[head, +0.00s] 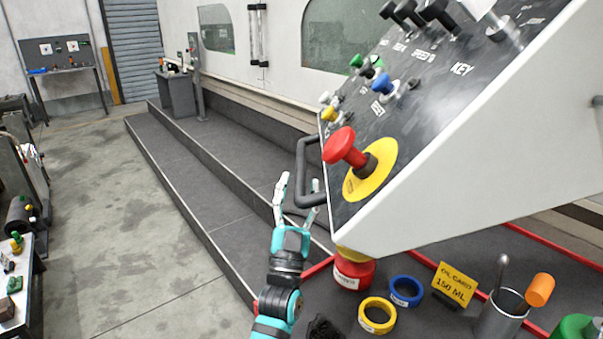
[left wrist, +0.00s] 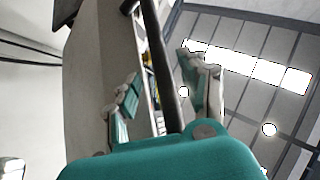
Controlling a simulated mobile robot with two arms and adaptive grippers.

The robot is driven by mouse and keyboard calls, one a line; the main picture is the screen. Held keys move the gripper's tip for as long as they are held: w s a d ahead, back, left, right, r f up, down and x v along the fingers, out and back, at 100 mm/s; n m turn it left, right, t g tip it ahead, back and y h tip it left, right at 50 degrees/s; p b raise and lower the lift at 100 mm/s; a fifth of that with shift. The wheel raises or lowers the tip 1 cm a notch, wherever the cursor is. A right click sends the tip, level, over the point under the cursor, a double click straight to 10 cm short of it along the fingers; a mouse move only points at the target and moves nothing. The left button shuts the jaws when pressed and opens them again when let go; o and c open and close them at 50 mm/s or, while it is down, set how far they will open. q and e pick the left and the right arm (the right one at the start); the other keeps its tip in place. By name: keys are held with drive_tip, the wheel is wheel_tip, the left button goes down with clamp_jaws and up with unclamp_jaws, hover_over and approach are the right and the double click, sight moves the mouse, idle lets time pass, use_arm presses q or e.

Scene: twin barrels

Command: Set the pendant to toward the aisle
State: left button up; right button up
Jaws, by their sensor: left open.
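The pendant (head: 480,130) is a pale grey box with a dark sloped control panel, filling the upper right of the head view. Its panel carries a red mushroom button (head: 345,147) on a yellow disc, plus several knobs and levers. A black handle (head: 303,160) sticks out from its left edge. My left gripper (head: 298,190) is open beside the lower part of this handle. In the left wrist view, the black handle bar (left wrist: 162,60) runs between the two spread fingers, and the pendant's pale side (left wrist: 95,90) is at left. Whether a finger touches the bar is unclear.
Below the pendant are a yellow ring (head: 377,316), a blue ring (head: 405,291), a yellow card (head: 455,284) and a metal cup (head: 500,317). Dark steps (head: 190,175) run along the machine. The grey aisle floor (head: 110,220) at left is largely clear.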

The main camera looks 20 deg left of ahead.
use_arm(q)
drive_tip(key=v, duration=0.8)
